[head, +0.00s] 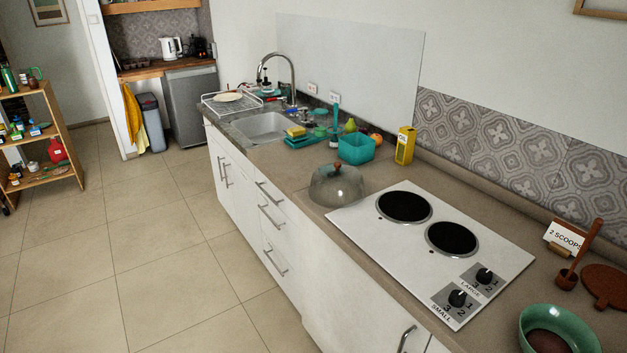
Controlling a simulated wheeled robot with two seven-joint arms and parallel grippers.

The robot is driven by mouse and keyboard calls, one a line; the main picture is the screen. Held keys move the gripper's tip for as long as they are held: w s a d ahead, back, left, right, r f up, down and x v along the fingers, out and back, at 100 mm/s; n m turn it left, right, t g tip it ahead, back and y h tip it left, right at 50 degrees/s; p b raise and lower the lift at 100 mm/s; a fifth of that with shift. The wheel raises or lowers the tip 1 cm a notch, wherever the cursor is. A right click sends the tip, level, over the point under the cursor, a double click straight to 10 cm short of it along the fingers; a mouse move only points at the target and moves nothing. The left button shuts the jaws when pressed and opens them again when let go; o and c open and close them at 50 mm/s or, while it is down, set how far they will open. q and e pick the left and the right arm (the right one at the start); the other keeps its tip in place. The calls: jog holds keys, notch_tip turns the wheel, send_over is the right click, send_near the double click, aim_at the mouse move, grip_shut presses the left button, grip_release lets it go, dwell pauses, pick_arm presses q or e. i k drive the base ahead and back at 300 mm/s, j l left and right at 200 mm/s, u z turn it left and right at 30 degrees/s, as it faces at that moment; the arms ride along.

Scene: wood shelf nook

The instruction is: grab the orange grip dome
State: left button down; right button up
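A see-through grey dome (337,188) with a small orange-brown grip (337,167) on top stands on the brown countertop. It sits just left of the white cooktop (470,225), close to the counter's front edge. A flat board or base seems to lie under it, but I cannot tell clearly. Nothing covers the grip. Neither of my grippers is in view.
Behind the dome stand a teal bin (356,149) and a yellow oil can (404,146). The sink (263,128) is farther left. At the right are a green bowl (560,330), a wooden scoop (580,258) and a "2 SCOOPS" card (564,237). The tiled floor (150,250) is clear.

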aim_at(336, 185)
jog(key=i+j+z, duration=0.15)
jog(key=z, duration=0.35)
jog(key=i+j+z, duration=0.25)
jog(key=z, duration=0.25)
